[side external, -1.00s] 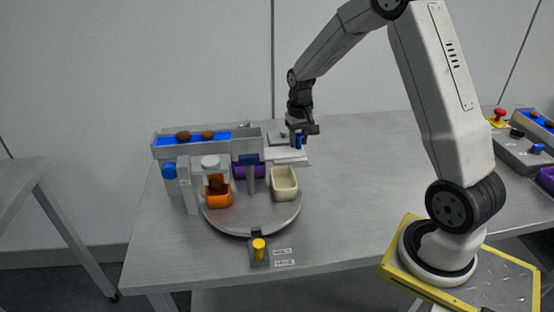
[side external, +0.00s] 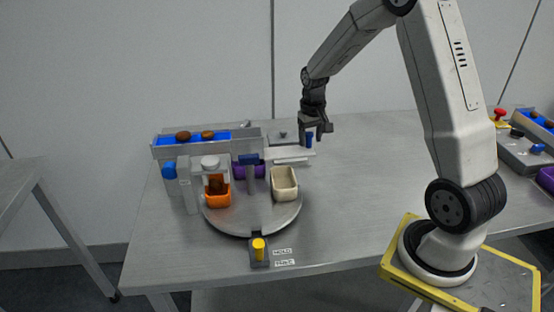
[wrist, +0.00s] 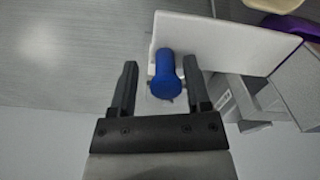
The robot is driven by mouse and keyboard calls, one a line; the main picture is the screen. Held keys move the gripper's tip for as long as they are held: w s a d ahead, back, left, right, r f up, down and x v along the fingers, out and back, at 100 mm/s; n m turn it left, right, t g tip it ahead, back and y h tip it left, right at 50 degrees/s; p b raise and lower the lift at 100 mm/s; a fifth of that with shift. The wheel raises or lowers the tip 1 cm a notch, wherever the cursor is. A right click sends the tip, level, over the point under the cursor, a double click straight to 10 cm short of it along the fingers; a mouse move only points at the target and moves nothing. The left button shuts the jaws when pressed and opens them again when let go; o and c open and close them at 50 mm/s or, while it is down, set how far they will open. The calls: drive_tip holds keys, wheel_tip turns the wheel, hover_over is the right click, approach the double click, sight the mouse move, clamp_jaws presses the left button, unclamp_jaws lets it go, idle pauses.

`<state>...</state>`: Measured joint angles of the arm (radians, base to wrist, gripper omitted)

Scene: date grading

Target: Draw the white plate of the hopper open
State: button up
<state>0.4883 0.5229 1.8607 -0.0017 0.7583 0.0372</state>
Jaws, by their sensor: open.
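The white plate (side external: 293,158) sticks out from the right end of the hopper (side external: 253,137), and in the wrist view it is a pale slab (wrist: 235,42). Its blue knob (side external: 309,141) stands up at the plate's outer side. In the wrist view the knob (wrist: 166,72) lies between my two dark fingers, with gaps on both sides. My gripper (side external: 316,134) is open around the knob and points down. How much of the plate is still inside the hopper is hidden.
A round turntable (side external: 255,218) carries orange (side external: 217,199), purple (side external: 240,172) and cream (side external: 285,184) cups. A blue-floored trough (side external: 220,137) holds brown dates. A yellow-knobbed lever (side external: 259,247) stands at the front.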

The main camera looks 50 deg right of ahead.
drive_tip(key=shift+r, duration=3.8)
drive_tip(key=s+a+f+n+t, duration=0.1)
drive_tip(key=s+a+f+n, duration=0.1)
drive_tip(key=a, duration=0.5)
drive_tip(key=s+a+f+n, duration=0.1)
drive_tip(key=s+a+n, duration=0.1)
drive_tip(key=s+a, duration=0.3)
drive_tip(key=s+a+f+n+t, duration=0.1)
drive_tip(key=s+a+f+n, duration=0.1)
drive_tip(key=a, duration=0.6)
drive_tip(key=shift+s+a+f+t, duration=0.3)
drive_tip(key=shift+s+f, duration=0.05)
drive_tip(key=shift+s, duration=0.5)
